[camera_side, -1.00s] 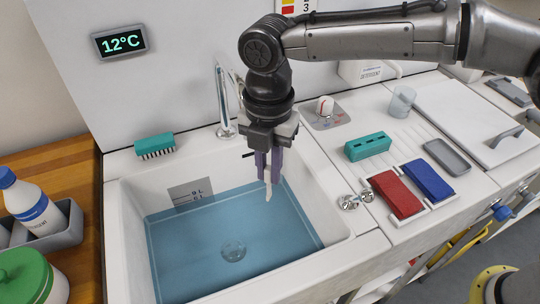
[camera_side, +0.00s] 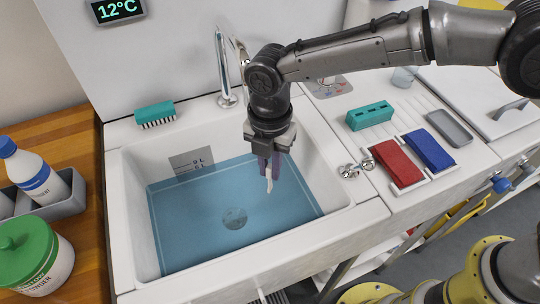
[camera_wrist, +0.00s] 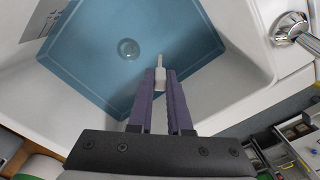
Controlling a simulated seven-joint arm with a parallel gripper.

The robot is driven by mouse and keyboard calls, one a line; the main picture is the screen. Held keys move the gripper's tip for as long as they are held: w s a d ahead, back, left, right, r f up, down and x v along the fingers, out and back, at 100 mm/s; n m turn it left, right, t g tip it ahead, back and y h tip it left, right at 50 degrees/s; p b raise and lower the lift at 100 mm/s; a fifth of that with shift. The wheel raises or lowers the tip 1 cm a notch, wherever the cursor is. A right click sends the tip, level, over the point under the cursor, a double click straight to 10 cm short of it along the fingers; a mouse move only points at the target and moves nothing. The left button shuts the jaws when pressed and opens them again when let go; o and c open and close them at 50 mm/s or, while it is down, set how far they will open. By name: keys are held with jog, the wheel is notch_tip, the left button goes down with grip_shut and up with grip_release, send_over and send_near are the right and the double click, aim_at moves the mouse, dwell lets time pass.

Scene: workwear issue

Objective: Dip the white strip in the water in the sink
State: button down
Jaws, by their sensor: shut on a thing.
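The white strip (camera_side: 269,184) is held between the purple fingers of my gripper (camera_side: 269,172), its free end pointing down. It also shows in the wrist view (camera_wrist: 160,75), where my gripper (camera_wrist: 160,82) is shut on its upper part. The sink (camera_side: 134,225) is a white basin with blue water (camera_side: 195,220) in it. The strip is over the right, back part of the water. Its lower end looks at or close to the surface; I cannot tell whether it touches. The water also shows in the wrist view (camera_wrist: 100,35).
A chrome tap (camera_side: 224,75) stands behind the sink, near my arm. A teal brush (camera_side: 155,114) sits on the back rim. The left part of the basin is free.

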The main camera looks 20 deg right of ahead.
jog(key=shift+f, duration=6.9)
jog(key=shift+d, duration=0.65)
jog(key=shift+a, duration=0.65)
jog(key=shift+d, duration=0.65)
jog(key=shift+a, duration=0.65)
jog(key=shift+r, duration=10)
